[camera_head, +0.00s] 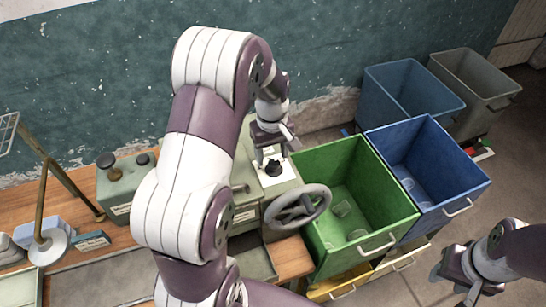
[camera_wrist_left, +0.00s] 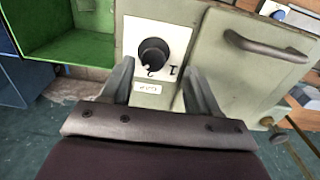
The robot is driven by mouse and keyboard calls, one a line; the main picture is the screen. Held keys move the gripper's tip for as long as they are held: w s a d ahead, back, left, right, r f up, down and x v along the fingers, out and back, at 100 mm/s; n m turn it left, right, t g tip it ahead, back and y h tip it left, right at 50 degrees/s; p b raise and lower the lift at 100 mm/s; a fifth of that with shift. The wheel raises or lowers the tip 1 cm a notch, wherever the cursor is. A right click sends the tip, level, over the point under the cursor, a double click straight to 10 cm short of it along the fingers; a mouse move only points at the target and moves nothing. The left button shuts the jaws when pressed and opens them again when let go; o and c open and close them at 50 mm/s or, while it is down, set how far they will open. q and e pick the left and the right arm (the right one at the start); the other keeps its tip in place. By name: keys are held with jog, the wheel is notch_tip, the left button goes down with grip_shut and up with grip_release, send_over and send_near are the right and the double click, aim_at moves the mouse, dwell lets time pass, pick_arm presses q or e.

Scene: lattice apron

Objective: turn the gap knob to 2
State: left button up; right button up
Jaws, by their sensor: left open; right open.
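The gap knob is a round black knob (camera_wrist_left: 153,52) on a white plate (camera_wrist_left: 179,40) with the numerals 1 and 2 in the left wrist view. A pale mark shows on its rim near the 2, but its exact setting is hard to read. In the head view the knob (camera_head: 273,167) sits on the grey-green machine's top. My left gripper (camera_head: 270,152) is over it. In the wrist view its open fingers (camera_wrist_left: 158,72) point at the plate, one on either side, with the knob between and slightly beyond the tips. My right gripper (camera_head: 458,283) is open and empty at lower right.
A grey handwheel (camera_head: 297,208) and green bin (camera_head: 375,190) stand right of the knob. A blue bin (camera_head: 440,160) is beyond. A bar handle (camera_wrist_left: 262,45) sits on the machine beside the plate. Left on the bench are a green box (camera_head: 125,188) and a lamp-like stand (camera_head: 50,245).

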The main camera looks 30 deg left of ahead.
aim_at(274, 163)
pick_arm(q)
jog(key=f, duration=0.1)
jog(key=w+f, duration=0.2)
jog(key=f, duration=0.1)
jog(key=shift+p, duration=0.4)
jog(key=shift+s+f, duration=0.1)
jog(key=shift+s, duration=0.05)
jog(key=shift+s+r, duration=0.2)
jog(key=shift+s, duration=0.3)
jog(key=c, duration=0.4)
jog(key=shift+w+d, duration=0.15)
jog(key=shift+w, duration=0.05)
jog(key=c, duration=0.6)
jog(key=shift+s, duration=0.1)
jog(key=shift+c, duration=0.2)
pick_arm(e)
jog(key=shift+w+r, duration=0.45)
jog(key=shift+r, duration=0.1)
